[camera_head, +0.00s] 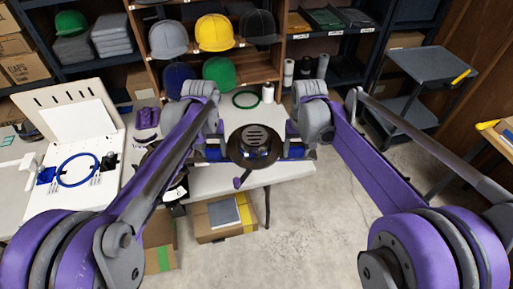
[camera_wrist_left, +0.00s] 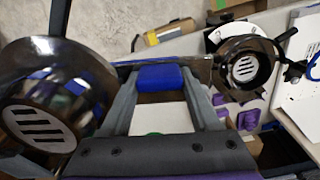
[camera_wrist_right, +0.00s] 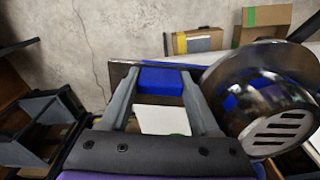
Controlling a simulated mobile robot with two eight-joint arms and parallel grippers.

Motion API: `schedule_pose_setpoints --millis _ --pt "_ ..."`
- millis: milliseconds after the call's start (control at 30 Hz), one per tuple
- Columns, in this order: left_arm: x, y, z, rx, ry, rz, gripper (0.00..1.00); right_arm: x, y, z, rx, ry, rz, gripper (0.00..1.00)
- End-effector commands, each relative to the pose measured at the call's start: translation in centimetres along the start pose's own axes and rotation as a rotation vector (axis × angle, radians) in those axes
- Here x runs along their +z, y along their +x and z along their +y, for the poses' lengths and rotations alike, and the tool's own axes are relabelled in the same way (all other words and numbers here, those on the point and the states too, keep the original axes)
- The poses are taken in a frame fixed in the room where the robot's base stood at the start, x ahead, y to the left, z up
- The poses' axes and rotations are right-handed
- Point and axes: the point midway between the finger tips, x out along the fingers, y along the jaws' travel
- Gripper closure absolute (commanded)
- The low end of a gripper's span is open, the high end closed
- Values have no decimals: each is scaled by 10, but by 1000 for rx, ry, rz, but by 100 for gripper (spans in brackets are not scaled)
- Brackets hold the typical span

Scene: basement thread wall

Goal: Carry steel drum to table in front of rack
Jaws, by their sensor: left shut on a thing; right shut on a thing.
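A dark round slotted piece, which I take for the steel drum (camera_head: 253,141), is between my two grippers at the near edge of the white table (camera_head: 225,182). It shows as a shiny bowl in the left wrist view (camera_wrist_left: 55,95) and right wrist view (camera_wrist_right: 270,95). My left gripper (camera_head: 212,150) is at its left side and my right gripper (camera_head: 297,148) at its right. Both are shut, with blue blocks between the fingertips; the exact contact is hidden. The wooden rack (camera_head: 135,45) with caps stands behind the table.
A second slotted drum (camera_wrist_left: 243,65) is beside the left gripper. A white board (camera_head: 78,135) with a blue ring is on the left. Boxes (camera_head: 218,222) are under the table. A grey cart (camera_head: 425,68) stands right; floor between is clear.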

Motion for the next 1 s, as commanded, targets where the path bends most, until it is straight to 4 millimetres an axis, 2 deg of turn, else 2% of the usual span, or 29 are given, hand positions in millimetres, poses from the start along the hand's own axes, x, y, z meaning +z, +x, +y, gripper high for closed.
schedule_pose_setpoints --millis 567,1000 --pt "0 1 0 0 0 0 100 0 1 0 0 0 0 100" --pt "4 37 0 0 0 -4 100 4 37 0 0 0 -5 100"
